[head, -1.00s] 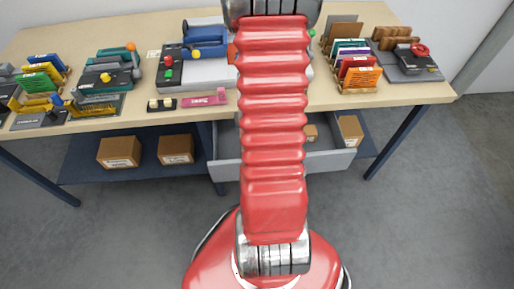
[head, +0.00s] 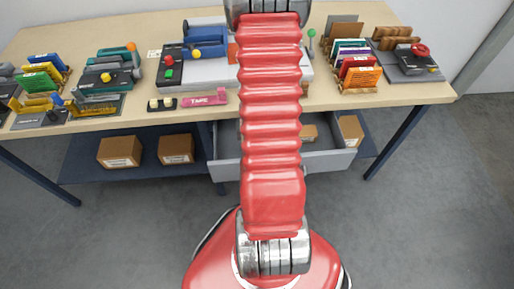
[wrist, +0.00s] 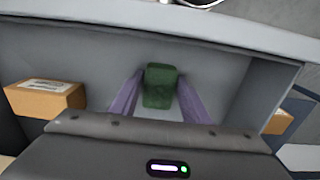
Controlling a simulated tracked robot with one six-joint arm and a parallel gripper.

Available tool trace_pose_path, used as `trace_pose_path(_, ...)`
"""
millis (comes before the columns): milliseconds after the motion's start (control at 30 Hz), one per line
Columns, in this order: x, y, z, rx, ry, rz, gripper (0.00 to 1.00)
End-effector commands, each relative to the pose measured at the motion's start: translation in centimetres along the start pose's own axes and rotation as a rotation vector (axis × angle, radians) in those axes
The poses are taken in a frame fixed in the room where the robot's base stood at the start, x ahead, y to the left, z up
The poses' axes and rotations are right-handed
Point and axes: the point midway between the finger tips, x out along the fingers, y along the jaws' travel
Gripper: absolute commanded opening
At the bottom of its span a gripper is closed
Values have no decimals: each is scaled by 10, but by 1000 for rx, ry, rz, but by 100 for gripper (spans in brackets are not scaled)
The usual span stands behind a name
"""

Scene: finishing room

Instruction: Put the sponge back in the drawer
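The sponge (wrist: 161,86) is a small dark green block in the wrist view. It sits between the two purple fingers of my gripper (wrist: 160,82), which appear closed against its sides. The grey drawer (head: 228,171) is pulled open under the table in the head view, with my arm crossing in front of it. In the wrist view, the drawer (wrist: 90,55) surrounds the gripper and sponge. I cannot tell whether the sponge touches the drawer floor. My gripper is hidden in the head view.
A cardboard box (wrist: 45,98) is at the left in the wrist view. Another (head: 309,133) shows in the drawer in the head view. Boxes (head: 120,151) stand on the lower shelf. The tabletop (head: 130,118) holds tools and racks of coloured cards.

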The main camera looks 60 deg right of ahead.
Motion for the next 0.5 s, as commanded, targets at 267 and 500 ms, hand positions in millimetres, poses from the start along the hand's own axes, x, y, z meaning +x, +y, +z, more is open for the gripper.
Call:
trace_pose_path(267,0,0,0,0,0,0,53)
trace_pose_path(500,-3,0,0,0,1,0,53)
